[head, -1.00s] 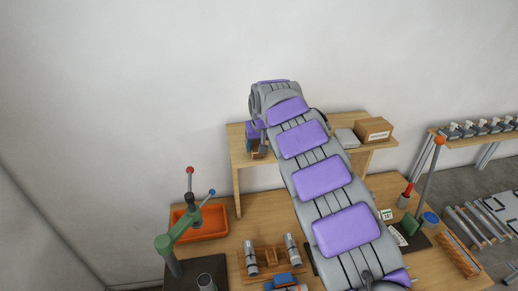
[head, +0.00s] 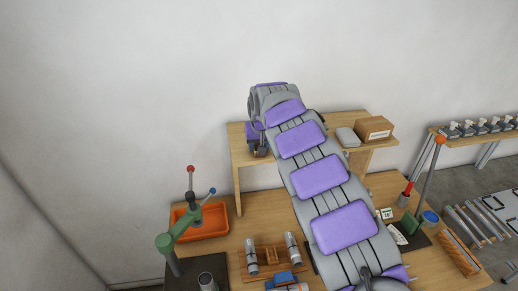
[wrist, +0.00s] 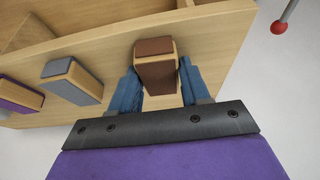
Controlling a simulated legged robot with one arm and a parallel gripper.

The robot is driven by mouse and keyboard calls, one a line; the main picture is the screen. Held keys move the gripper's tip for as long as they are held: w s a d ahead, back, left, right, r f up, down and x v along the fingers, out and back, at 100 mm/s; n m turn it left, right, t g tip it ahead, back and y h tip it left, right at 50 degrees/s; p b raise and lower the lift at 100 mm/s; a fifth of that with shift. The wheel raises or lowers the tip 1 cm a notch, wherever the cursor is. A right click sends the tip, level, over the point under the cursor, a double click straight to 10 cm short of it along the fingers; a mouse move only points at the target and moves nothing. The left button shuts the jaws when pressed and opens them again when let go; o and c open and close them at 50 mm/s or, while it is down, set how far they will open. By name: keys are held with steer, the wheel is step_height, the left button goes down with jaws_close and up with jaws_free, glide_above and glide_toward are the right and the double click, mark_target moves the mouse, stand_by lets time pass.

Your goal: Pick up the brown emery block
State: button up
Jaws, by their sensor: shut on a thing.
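The brown emery block (wrist: 155,66) has a dark brown top on a wooden body. In the wrist view it sits between the two blue fingers of my gripper (wrist: 158,88), which is shut on it. The wooden shelf (wrist: 110,50) is right behind the block; I cannot tell whether they touch. In the head view my gripper (head: 258,151) is at the left end of the raised shelf (head: 238,160), and the block is mostly hidden there.
A grey-topped block (wrist: 72,78) and a purple-topped block (wrist: 20,93) stand left of the brown one. A cardboard box (head: 374,130) and a grey case (head: 347,137) are on the shelf's right. An orange tray (head: 205,222) and a green lever press (head: 178,235) stand below.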

mark_target(256, 146)
steer(key=shift+a, duration=0.35)
steer(key=shift+a+r, duration=0.25)
steer(key=shift+d+r, duration=0.25)
steer(key=shift+r, duration=0.5)
steer(key=shift+d+r, duration=0.2)
steer(key=shift+r, duration=0.55)
steer(key=shift+s+a+b, duration=0.2)
steer(key=shift+s+b, duration=0.3)
steer(key=shift+s, duration=0.45)
steer(key=s+d+r+b, duration=0.1)
steer(key=s+d+b, duration=0.1)
steer(key=s, duration=1.2)
steer(key=shift+r, duration=0.3)
steer(key=shift+d, duration=0.1)
